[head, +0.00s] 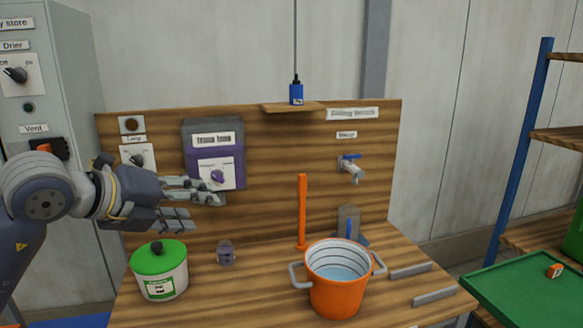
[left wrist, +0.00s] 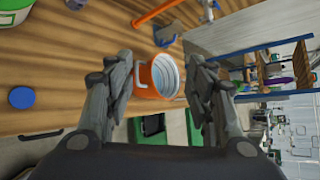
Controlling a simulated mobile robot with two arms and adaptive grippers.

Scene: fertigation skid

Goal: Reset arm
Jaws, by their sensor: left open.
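My left gripper (head: 207,208) is open and empty in the head view. It hovers above the left part of the wooden bench, in front of the backboard and just below a purple and grey box with a knob (head: 216,172). In the left wrist view its two fingers (left wrist: 168,92) stand apart. An orange bucket (head: 335,292) with water inside stands on the bench to the right, apart from the gripper. It also shows between the fingers in the left wrist view (left wrist: 143,80). My right gripper does not show.
A green-lidded pot (head: 160,275) and a small grey jar (head: 226,253) stand below the gripper. An orange post (head: 302,212) rises behind the bucket. A tap (head: 351,168) sticks out from the backboard. A green tray (head: 530,295) is at the right. A grey cabinet (head: 40,90) stands left.

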